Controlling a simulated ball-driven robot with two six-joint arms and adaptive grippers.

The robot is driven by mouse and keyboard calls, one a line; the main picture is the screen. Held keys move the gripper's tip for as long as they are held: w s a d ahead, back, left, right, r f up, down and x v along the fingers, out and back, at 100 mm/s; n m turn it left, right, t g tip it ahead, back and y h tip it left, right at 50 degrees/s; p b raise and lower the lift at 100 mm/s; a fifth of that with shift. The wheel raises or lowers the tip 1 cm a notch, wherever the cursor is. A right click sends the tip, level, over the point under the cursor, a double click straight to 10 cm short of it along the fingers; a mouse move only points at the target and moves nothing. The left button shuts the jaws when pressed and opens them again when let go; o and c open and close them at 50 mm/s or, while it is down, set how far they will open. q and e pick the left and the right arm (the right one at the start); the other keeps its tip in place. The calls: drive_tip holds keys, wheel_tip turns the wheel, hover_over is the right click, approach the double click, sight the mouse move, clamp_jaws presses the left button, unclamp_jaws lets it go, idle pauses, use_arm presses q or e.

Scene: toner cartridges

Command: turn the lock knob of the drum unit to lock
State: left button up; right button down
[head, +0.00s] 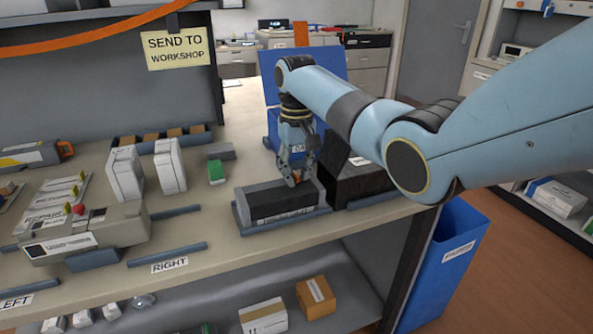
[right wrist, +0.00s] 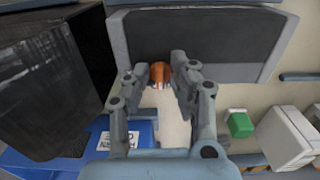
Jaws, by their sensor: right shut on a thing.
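The drum unit (head: 278,203), a long dark block with a grey end and base, lies near the front right edge of the bench. It also shows across the top of the right wrist view (right wrist: 205,38). Its orange lock knob (right wrist: 160,73) sits at the near side of the grey body, with small white marks beside it. My right gripper (right wrist: 160,72) is shut on the orange knob, one fingertip on each side. In the head view my right gripper (head: 296,181) points down at the unit's far right end and mostly hides the knob. My left gripper is not in view.
A black box (head: 365,182) stands close right of the drum unit, with a blue bin (head: 455,250) beyond the bench edge. A green-ended block (head: 216,172) and white cartons (head: 170,168) stand to the left. A grey unit with a red knob (head: 78,209) sits further left.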

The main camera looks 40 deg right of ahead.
drive_tip(key=shift+r+m+p, duration=0.2)
drive_tip(key=shift+m+p, duration=0.4)
drive_tip(key=shift+p, duration=0.2)
drive_tip(key=shift+a+m+p, duration=0.1)
drive_tip(key=shift+m+p, duration=1.1)
drive_tip(key=shift+w+m+p, duration=0.1)
drive_tip(key=shift+m+p, duration=0.55)
drive_tip(key=shift+m, duration=0.25)
drive_tip(key=m+p, duration=0.1)
drive_tip(key=m, duration=0.1)
drive_tip(key=shift+m, duration=0.3)
drive_tip(key=m+p, duration=0.1)
drive_tip(key=m, duration=0.3)
drive_tip(key=shift+w+a+f+m+p, duration=0.1)
drive_tip(key=shift+m+p, duration=0.2)
drive_tip(key=shift+p, duration=0.1)
drive_tip(key=m, duration=0.5)
drive_tip(key=shift+w+p, duration=0.1)
drive_tip(key=shift+p, duration=0.25)
drive_tip(key=shift+m, duration=0.3)
